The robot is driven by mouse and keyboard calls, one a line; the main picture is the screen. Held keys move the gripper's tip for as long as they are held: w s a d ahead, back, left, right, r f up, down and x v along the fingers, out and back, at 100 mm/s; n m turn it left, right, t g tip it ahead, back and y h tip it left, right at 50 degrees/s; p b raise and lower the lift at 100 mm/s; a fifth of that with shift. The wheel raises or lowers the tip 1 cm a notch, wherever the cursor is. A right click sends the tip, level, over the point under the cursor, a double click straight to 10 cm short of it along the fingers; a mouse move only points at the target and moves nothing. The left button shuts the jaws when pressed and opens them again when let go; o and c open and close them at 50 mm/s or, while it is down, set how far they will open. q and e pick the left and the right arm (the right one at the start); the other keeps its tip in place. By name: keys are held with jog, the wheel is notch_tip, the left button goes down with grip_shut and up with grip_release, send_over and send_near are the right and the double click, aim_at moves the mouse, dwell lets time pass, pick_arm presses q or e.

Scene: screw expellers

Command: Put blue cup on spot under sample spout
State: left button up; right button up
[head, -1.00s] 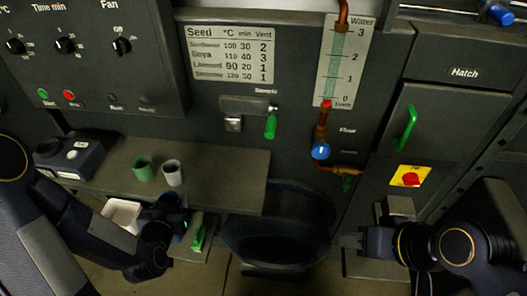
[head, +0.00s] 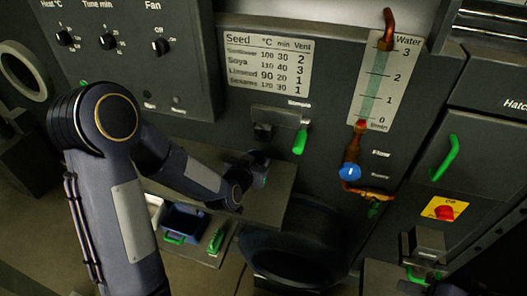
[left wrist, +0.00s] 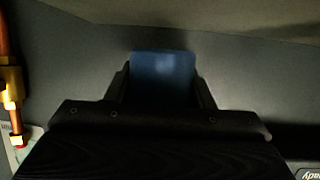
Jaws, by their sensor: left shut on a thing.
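The blue cup (left wrist: 165,75) is between the two fingers of my left gripper (left wrist: 163,90) in the left wrist view, and the gripper is shut on it. In the head view my left gripper (head: 256,168) is over the back of the grey shelf (head: 268,206), below and close to the sample spout (head: 263,131). The cup is mostly hidden there by the gripper, and I cannot tell whether it touches the shelf. The spout's green handle (head: 300,142) hangs to its right. My right gripper is not in view.
A blue bin (head: 185,222) and a green handle (head: 216,240) are below the shelf's left part. A large dark round opening (head: 290,255) lies below right. A water gauge (head: 378,85) and brass pipe with blue valve (head: 349,171) stand right of the spout.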

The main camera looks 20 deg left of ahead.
pick_arm(q)
jog(key=shift+w+d, duration=0.1)
jog(key=shift+w, duration=0.75)
jog(key=w, duration=0.1)
jog(key=w+p, duration=0.1)
jog(key=w, duration=0.1)
jog(key=shift+w+d, duration=0.2)
jog(key=shift+w, duration=0.1)
jog(key=shift+s+f, duration=0.15)
jog(key=shift+f, duration=0.6)
